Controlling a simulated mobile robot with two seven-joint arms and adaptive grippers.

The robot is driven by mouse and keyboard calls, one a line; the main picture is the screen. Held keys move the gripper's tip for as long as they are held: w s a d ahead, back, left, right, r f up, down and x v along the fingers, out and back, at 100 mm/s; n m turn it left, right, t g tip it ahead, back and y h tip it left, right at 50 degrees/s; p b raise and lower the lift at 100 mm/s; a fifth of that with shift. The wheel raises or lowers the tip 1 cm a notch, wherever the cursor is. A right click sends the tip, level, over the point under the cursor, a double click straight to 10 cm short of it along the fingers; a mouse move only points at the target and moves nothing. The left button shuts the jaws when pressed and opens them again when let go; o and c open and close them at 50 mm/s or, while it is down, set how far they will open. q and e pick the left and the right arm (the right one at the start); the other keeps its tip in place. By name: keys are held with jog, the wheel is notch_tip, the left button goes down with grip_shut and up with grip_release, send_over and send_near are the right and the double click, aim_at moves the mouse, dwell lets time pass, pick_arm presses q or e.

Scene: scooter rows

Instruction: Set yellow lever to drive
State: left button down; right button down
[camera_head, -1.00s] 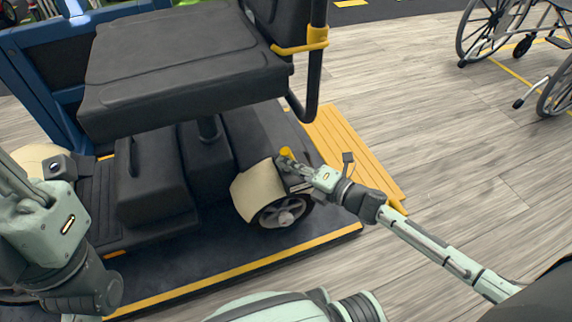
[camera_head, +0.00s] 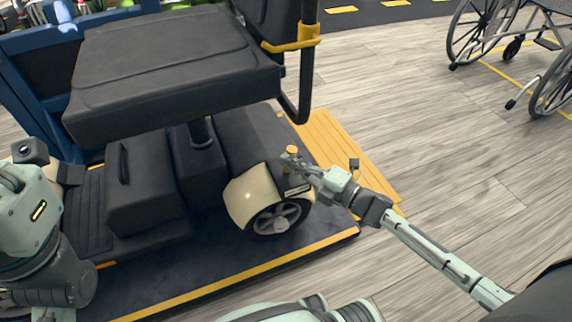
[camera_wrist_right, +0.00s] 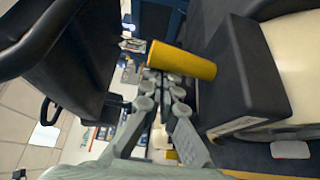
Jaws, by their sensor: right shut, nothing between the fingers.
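The yellow lever (camera_head: 291,151) stands on the dark rear housing above the cream fender, behind the scooter seat. In the right wrist view it is a yellow cylinder (camera_wrist_right: 183,61) sticking out from a black block. My right gripper (camera_head: 289,160) is shut and empty, with its fingertips right at the lever. In the wrist view the closed fingertips (camera_wrist_right: 160,78) lie just beside the cylinder; I cannot tell whether they touch it. A pale label shows on the housing near the lever, too small to read. My left arm is at the left edge, its fingers not visible.
The scooter's black seat (camera_head: 165,62) overhangs left of my right gripper, with a dark armrest tube (camera_head: 303,90) close above. The scooter stands on a dark platform (camera_head: 215,262) with yellow edging. A yellow ramp (camera_head: 345,150) lies behind. Wheelchairs (camera_head: 515,45) stand upper right; open floor lies between.

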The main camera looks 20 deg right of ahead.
jog(key=shift+d+f, duration=0.1)
jog(key=shift+d, duration=0.25)
jog(key=shift+d+m+t+b, duration=0.2)
jog(key=shift+m+t+b, duration=0.15)
jog(key=shift+m, duration=0.15)
jog(key=shift+d, duration=0.15)
